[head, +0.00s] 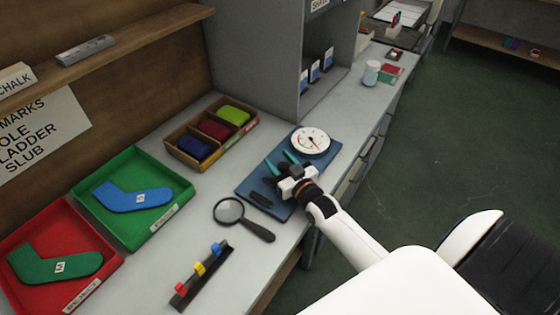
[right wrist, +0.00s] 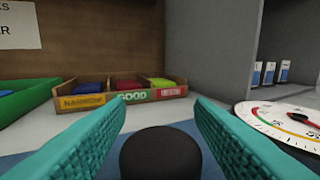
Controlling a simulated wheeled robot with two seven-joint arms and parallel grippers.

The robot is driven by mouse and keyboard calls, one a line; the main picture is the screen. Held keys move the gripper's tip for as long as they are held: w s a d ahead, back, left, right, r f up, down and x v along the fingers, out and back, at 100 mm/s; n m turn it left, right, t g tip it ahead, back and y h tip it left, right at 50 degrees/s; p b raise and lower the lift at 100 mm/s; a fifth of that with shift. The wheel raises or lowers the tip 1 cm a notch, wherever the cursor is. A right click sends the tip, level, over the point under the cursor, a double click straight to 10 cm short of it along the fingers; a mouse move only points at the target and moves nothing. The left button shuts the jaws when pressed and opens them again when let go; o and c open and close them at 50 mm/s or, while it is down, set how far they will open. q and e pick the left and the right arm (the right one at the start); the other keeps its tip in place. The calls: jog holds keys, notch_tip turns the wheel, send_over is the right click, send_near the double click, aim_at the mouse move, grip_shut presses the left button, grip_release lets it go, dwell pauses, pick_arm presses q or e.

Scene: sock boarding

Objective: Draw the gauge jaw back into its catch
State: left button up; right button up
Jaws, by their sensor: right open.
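The gauge is a blue base plate (head: 247,187) on the grey bench, with a round white dial (head: 311,141) at its far end. The dial also shows at the right of the right wrist view (right wrist: 285,120). A dark block (head: 261,199) lies on the plate's near part. My right gripper (head: 281,162) is over the plate, its teal fingers spread. In the right wrist view, a round black knob (right wrist: 160,154) is between the open fingers, with gaps on both sides. The jaw and its catch cannot be made out clearly beneath my gripper. My left gripper is not in view.
A magnifying glass (head: 262,233) lies close left of the plate. A black rack (head: 205,275) with coloured clips is nearer. Green (head: 165,230) and red (head: 92,292) trays hold socks. A divided box (head: 183,157) and a grey cabinet (head: 258,60) stand behind.

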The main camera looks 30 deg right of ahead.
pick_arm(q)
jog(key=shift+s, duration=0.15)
